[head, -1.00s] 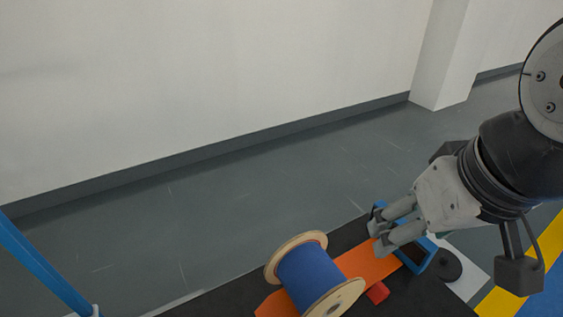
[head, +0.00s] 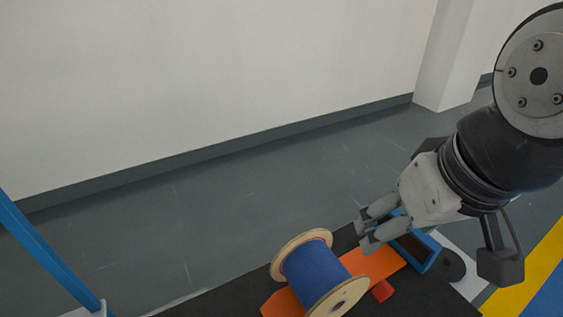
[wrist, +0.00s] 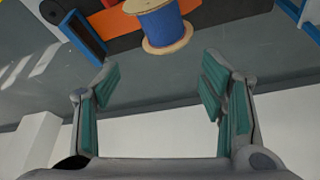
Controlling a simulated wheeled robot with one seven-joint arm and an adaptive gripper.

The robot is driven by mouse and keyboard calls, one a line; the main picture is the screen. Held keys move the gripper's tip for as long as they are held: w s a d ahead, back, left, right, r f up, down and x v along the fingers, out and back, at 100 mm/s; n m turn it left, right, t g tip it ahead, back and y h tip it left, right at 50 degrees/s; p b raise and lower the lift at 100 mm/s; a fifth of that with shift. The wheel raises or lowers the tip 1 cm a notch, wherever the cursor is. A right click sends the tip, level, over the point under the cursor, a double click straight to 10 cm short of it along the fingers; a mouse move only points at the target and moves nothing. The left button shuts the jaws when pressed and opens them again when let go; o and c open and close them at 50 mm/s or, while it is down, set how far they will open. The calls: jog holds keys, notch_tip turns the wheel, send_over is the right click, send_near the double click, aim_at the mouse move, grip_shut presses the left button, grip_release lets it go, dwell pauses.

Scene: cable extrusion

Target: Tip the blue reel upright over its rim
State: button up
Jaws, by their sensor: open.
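The blue reel (head: 316,273) has blue cable wound between two pale wooden flanges. In the head view it lies on its side at the bottom middle, resting on an orange strip (head: 378,264) on a dark surface. It also shows in the wrist view (wrist: 160,24) at the top, beyond the fingertips, with part of it cut off by the frame edge. My gripper (head: 362,233) is to the right of the reel and above the surface, apart from it. Its two green-padded fingers (wrist: 162,82) are spread wide with nothing between them.
A blue frame (head: 424,252) stands at the right end of the orange strip, close to my gripper. A small red block (head: 383,291) lies beside the strip, and a black disc (head: 450,265) lies farther right. A blue post (head: 45,255) rises at left.

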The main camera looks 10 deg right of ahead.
jog(key=c, duration=0.4)
jog(key=shift+w+f, duration=0.1)
jog(key=shift+w, duration=0.25)
jog(key=shift+c, duration=1.3)
jog(key=m+g+b, duration=0.4)
jog(key=m+b, duration=0.5)
jog(key=m, duration=0.5)
send_over(305, 234)
notch_tip(305, 234, down, 30)
jog(key=shift+f, duration=0.1)
jog(key=shift+w+f, duration=0.2)
jog(key=shift+f, duration=0.25)
jog(key=shift+s+f+b, duration=0.1)
jog(key=shift+f+b, duration=3.45)
jog(key=shift+f, duration=1.7)
